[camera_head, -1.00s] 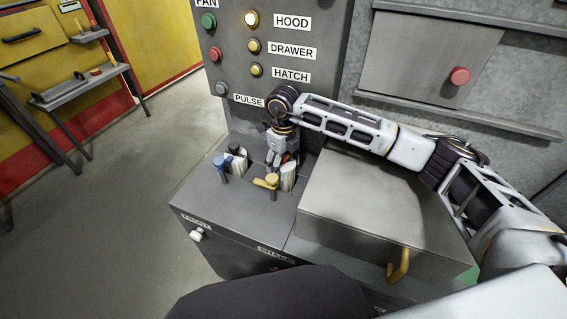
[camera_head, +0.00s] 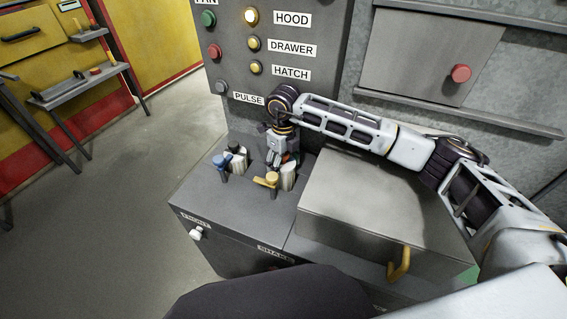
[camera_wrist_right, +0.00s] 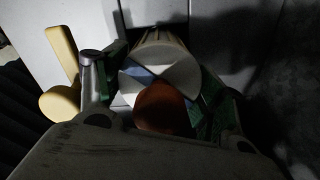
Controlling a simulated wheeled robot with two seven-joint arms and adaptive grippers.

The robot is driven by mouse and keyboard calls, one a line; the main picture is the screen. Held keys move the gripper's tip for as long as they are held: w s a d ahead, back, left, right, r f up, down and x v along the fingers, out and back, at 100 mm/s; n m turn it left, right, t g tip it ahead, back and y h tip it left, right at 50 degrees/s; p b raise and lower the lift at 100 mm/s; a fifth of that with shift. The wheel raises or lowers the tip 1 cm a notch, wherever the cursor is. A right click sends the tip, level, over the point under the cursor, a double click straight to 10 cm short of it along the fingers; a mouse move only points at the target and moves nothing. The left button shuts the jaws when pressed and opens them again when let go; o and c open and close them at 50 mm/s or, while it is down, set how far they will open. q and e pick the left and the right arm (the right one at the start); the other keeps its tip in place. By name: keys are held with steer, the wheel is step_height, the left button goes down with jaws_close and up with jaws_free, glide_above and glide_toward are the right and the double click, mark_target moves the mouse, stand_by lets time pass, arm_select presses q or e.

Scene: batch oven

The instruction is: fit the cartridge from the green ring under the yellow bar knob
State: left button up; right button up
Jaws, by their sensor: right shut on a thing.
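The yellow bar knob (camera_head: 266,180) stands on the grey oven top, and it shows at the left of the right wrist view (camera_wrist_right: 62,75). A white ribbed cylinder (camera_head: 288,178) stands beside it; the wrist view shows a ribbed cylinder (camera_wrist_right: 160,48) with a pale, blue-marked end. My right gripper (camera_head: 278,160) is low behind the yellow knob, pointing down. Its fingers (camera_wrist_right: 155,100) are shut on a red-brown rounded thing (camera_wrist_right: 162,108), apparently the cartridge, mostly hidden in the head view. I cannot tell whether it is seated. No green ring is clearly visible. My left gripper is out of view.
A blue knob (camera_head: 220,164) and another white cylinder (camera_head: 237,162) stand left of the gripper. A raised grey box (camera_head: 370,195) with a yellow handle (camera_head: 399,264) lies to the right. The button panel (camera_head: 275,105) rises close behind.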

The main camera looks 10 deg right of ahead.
steer(key=shift+f+b, duration=0.75)
steer(key=shift+f, duration=0.35)
stand_by(2.1)
steer(key=o, duration=1.7)
steer(key=shift+o, duration=0.2)
steer(key=shift+r, duration=0.1)
steer(key=shift+d+r, duration=0.1)
steer(key=shift+r, duration=3.8)
